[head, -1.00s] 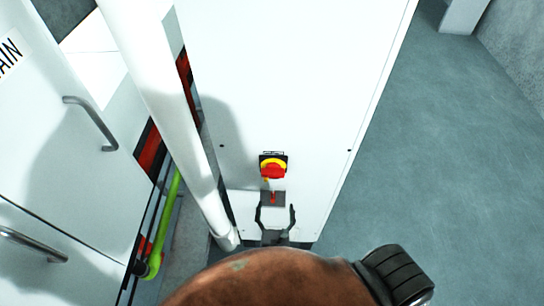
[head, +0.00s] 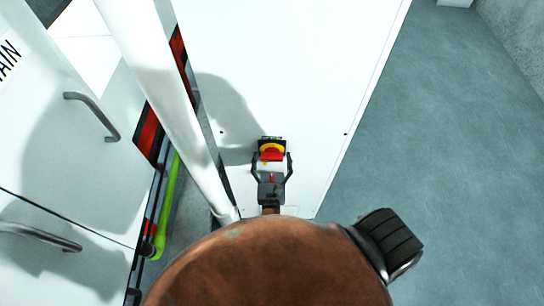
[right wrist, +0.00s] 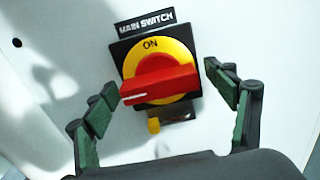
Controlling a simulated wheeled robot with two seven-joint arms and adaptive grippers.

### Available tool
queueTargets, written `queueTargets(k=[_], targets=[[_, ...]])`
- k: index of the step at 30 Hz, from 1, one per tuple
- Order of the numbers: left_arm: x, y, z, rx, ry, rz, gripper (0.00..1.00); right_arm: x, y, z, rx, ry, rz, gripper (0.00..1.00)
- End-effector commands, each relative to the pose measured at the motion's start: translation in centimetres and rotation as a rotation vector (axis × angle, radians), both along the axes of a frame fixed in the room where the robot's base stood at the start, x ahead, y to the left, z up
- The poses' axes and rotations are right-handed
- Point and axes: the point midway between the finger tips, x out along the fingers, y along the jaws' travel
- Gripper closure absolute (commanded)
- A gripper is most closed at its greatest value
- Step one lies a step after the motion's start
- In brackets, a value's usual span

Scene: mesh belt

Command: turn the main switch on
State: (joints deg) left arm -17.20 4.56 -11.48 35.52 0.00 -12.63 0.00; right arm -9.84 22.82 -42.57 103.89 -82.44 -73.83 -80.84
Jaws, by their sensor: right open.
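The main switch (head: 271,151) is on a white cabinet front: a red handle on a yellow disc over a black plate. In the right wrist view its red handle (right wrist: 160,86) lies nearly level, slightly tilted, with a white mark at its left end. "ON" is printed at the top of the disc, and a "MAIN SWITCH" label sits above. My right gripper (head: 272,160) is open, its fingers (right wrist: 168,90) to the left and right of the switch. I see no clear contact with the handle. My left gripper is not in view.
The white cabinet (head: 290,60) has open floor (head: 450,150) to its right. A thick white pipe (head: 165,100) stands left of the switch. Further left are grey door handles (head: 92,115) and a green pipe (head: 167,205). A small yellow piece (right wrist: 153,125) sits just below the switch.

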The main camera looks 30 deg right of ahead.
Motion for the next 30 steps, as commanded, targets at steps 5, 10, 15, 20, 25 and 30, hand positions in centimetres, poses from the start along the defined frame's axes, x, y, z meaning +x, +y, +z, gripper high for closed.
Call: queueTargets(k=[5,10,15,20,25,30], targets=[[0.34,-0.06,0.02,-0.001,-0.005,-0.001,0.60,0.09,0.03,-0.03,0.000,0.000,0.001,0.22],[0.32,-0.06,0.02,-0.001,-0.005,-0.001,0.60,0.09,0.07,-0.03,0.000,0.000,0.002,0.31],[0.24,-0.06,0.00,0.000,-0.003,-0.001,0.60,0.10,0.08,-0.02,0.000,0.000,0.002,0.42],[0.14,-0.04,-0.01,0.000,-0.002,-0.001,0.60,0.10,0.08,-0.02,0.000,0.000,0.002,0.53],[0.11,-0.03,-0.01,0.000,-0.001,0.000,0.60,0.09,0.07,-0.02,0.000,0.000,0.002,0.64],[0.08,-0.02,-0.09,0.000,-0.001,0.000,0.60,0.09,0.07,-0.04,0.009,-0.005,0.002,0.64]])
